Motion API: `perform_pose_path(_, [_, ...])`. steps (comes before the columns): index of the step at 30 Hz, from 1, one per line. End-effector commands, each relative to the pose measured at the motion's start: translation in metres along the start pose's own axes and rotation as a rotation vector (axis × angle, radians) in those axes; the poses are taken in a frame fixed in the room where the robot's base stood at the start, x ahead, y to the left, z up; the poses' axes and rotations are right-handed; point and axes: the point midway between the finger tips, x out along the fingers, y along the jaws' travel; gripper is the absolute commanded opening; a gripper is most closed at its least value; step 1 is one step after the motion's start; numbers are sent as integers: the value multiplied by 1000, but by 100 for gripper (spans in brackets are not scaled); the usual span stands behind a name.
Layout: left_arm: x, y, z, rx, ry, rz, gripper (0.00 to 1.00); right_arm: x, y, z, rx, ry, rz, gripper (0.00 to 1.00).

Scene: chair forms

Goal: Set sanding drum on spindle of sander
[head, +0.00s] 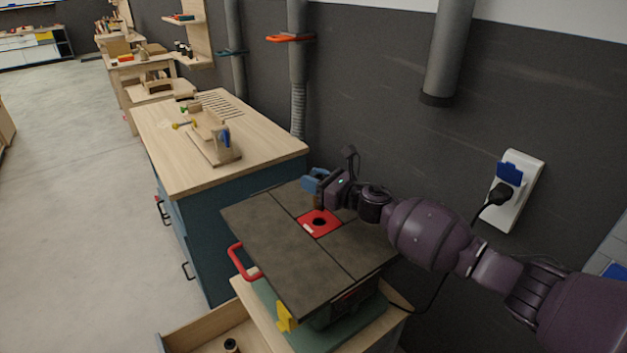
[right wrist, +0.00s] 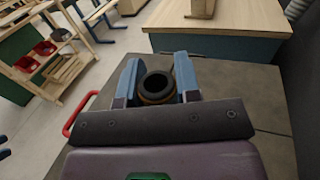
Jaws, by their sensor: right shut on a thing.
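The sander (head: 275,240) has a dark grey flat table with a red insert plate (head: 308,228) around a dark round hole. I cannot make out the spindle in that hole. My right gripper (head: 314,184) is above the back part of the sander table, behind the red insert. In the right wrist view its blue fingers (right wrist: 158,82) are shut on the sanding drum (right wrist: 156,86), a short black hollow cylinder with a brownish outside. The drum's open top faces the wrist camera. My left gripper is not in view.
A wooden-topped workbench (head: 255,150) with a wooden fixture stands behind and left of the sander. A red handle (head: 241,262) sticks out at the sander's left side. An open drawer (head: 200,335) is below. A dark wall with a socket (head: 513,190) is close on the right.

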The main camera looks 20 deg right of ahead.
Motion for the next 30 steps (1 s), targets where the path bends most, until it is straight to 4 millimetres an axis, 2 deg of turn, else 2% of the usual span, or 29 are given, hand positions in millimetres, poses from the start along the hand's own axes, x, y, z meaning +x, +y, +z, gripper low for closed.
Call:
perform_pose_path(8, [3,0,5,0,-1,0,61,0,-1,-7,0,-1,2,4])
perform_pose_path(30, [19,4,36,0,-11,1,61,0,-1,-52,1,-1,1,4])
